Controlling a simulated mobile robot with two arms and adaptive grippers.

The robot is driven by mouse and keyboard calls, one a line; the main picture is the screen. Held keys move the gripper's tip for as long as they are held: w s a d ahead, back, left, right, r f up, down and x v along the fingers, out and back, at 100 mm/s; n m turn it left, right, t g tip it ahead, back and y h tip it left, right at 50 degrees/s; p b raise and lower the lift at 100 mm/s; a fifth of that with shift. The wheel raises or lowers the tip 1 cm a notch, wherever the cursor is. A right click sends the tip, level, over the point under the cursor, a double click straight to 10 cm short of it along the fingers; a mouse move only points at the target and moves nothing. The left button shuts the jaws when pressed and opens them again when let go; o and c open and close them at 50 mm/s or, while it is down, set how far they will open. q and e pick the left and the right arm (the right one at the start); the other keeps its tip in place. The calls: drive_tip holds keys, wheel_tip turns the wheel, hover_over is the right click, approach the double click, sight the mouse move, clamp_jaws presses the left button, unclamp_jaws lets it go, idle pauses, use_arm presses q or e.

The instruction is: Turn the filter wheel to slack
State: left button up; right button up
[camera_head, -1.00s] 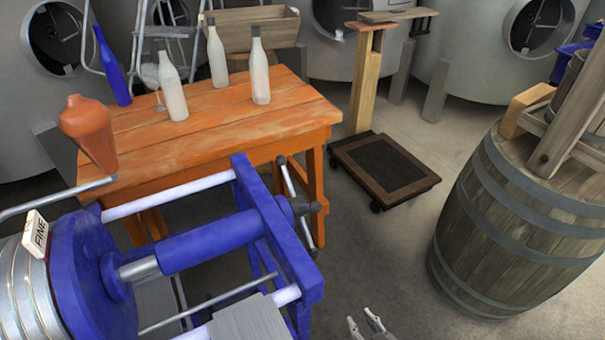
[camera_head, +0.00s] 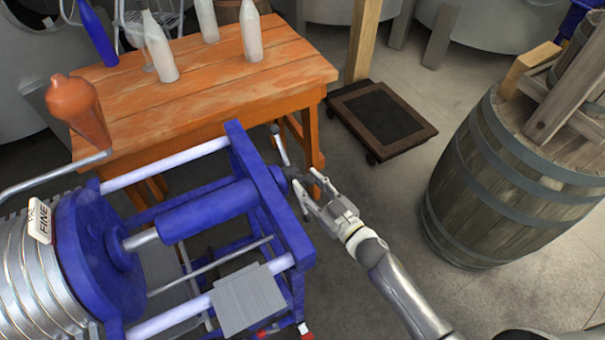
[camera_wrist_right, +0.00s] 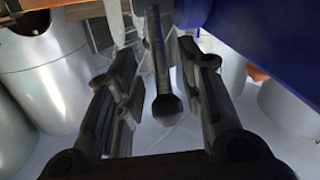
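The filter is a blue-framed press (camera_head: 205,212) with pale rails and a pack of ribbed metal plates (camera_head: 38,270) at its left end. Its wheel (camera_head: 280,146) shows as a grey bar handle on a hub, on the right side of the blue end frame. My right gripper (camera_head: 306,181) is at the wheel, its fingers partly overlapping the handle. In the right wrist view, a dark bar of the wheel (camera_wrist_right: 157,62) with a flared end runs between the two open fingers (camera_wrist_right: 160,85); a gap shows on each side. My left gripper is not in view.
An orange wooden table (camera_head: 215,85) with several bottles stands behind the press. A barrel (camera_head: 490,190) is at the right. A low dark platform (camera_head: 378,120) lies between them on the floor. A FINE sign (camera_head: 40,220) is on the plates.

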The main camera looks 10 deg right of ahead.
sight(302, 178)
drive_tip(key=shift+x, duration=1.55)
drive_tip(key=shift+s, duration=0.1)
clamp_jaws()
